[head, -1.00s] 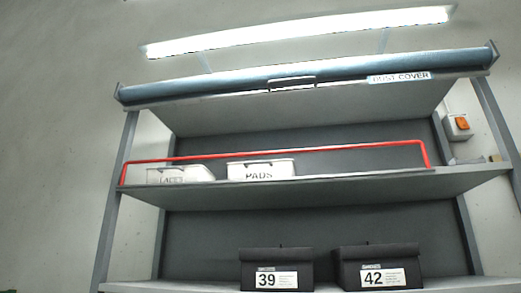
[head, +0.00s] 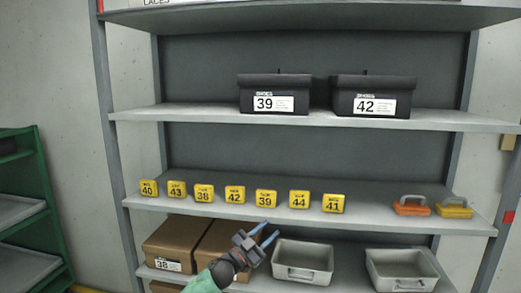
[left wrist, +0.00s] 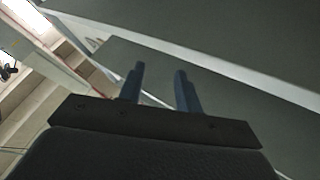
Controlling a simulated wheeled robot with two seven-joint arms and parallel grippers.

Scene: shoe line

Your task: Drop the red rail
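The red rail is almost wholly out of the head view now; a small red strip (head: 100,6) at the top left corner may be its end, but I cannot tell. My left gripper (head: 268,235) is low in the head view, in front of the lower shelves, between a brown carton and a grey bin. Its two blue fingers are apart with nothing between them. In the left wrist view the fingers (left wrist: 160,85) also stand apart and empty, with a grey shelf surface beyond. My right gripper is not in view.
Black boxes 39 (head: 273,94) and 42 (head: 373,96) stand on one shelf. Several yellow number blocks (head: 235,195) line the shelf below, with orange (head: 411,208) and yellow (head: 454,209) handled items at right. Brown cartons (head: 180,243) and grey bins (head: 302,262) are lowest. A green rack (head: 45,190) stands left.

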